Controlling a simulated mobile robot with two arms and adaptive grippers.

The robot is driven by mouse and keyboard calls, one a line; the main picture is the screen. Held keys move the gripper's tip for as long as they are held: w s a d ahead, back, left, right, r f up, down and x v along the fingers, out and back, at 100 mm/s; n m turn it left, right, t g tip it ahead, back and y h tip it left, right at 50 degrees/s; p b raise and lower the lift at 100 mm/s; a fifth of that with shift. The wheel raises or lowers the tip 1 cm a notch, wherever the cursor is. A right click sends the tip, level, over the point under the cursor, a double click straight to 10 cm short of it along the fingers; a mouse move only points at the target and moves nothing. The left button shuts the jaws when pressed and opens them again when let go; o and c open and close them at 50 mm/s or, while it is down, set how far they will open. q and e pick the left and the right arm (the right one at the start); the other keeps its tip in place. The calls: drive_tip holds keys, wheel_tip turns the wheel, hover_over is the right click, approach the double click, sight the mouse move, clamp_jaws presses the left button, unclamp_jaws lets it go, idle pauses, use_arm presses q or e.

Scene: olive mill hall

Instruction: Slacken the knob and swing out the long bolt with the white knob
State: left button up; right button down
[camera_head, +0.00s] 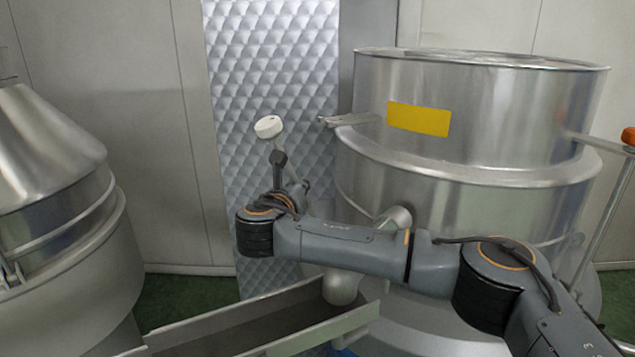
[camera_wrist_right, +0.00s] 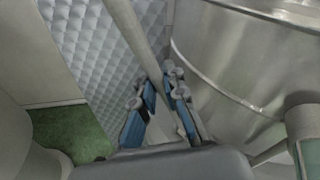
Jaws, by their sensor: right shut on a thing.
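The white knob (camera_head: 268,127) sits at the top end of the long bolt, left of the drum's wall. The bolt leans out to the left, and its knob is apart from the flat metal lug (camera_head: 345,120) on the drum. In the right wrist view the bolt's pale rod (camera_wrist_right: 133,28) runs down between the blue finger pads. My right gripper (camera_head: 281,160) is shut on this rod below the knob; it also shows in the right wrist view (camera_wrist_right: 162,103). The bolt's lower end is hidden behind my arm. My left gripper is not in view.
The steel drum (camera_head: 470,155) with a yellow label (camera_head: 418,119) stands at the right. An orange knob (camera_head: 629,136) is at its right side. A metal chute (camera_head: 300,338) lies below my right arm. Another steel vessel (camera_head: 60,200) stands at the left. A quilted metal panel (camera_head: 235,70) is behind.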

drive_tip(key=shift+n+t+h, duration=0.4)
drive_tip(key=shift+n+t, duration=0.3)
drive_tip(key=shift+n, duration=0.2)
drive_tip(key=shift+s+a+f+b, duration=0.35)
drive_tip(key=shift+a+f, duration=0.05)
drive_tip(key=shift+a, duration=0.25)
drive_tip(key=shift+s+a+f+b, duration=0.3)
drive_tip(key=shift+s+a+f, duration=0.1)
drive_tip(key=shift+a, duration=0.25)
drive_tip(key=shift+s+a+f+b, duration=0.35)
drive_tip(key=shift+a+f, duration=0.05)
drive_tip(key=shift+a, duration=0.25)
drive_tip(key=c, duration=1.4)
unclamp_jaws()
drive_tip(key=shift+a, duration=0.1)
